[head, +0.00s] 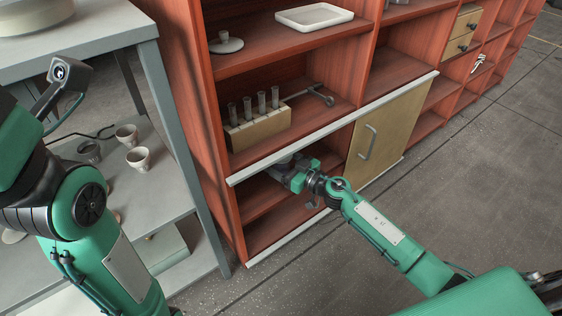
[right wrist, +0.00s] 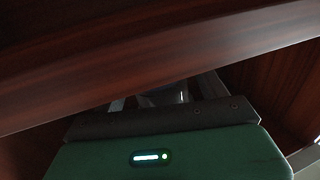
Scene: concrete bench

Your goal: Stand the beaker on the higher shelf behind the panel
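The tan sliding panel (head: 388,130) with a grey handle stands at the right of its rails, leaving the left of the lower cabinet uncovered. In that opening, a higher shelf (head: 262,196) divides the space above the cabinet floor (head: 275,229). My right gripper (head: 283,168) reaches into the upper space, just under the top rail. In the right wrist view its fingers (right wrist: 165,100) stand apart, with a greyish, glassy thing, probably the beaker (right wrist: 166,98), between them. Its lower part is hidden behind the palm, and contact with the fingers is unclear.
A wooden edge (right wrist: 160,65) crosses close above my right gripper. Above the opening stand a tube rack (head: 258,130) and a metal tool (head: 308,94). A grey side table (head: 195,205) at the left holds several cups. The floor at right is clear.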

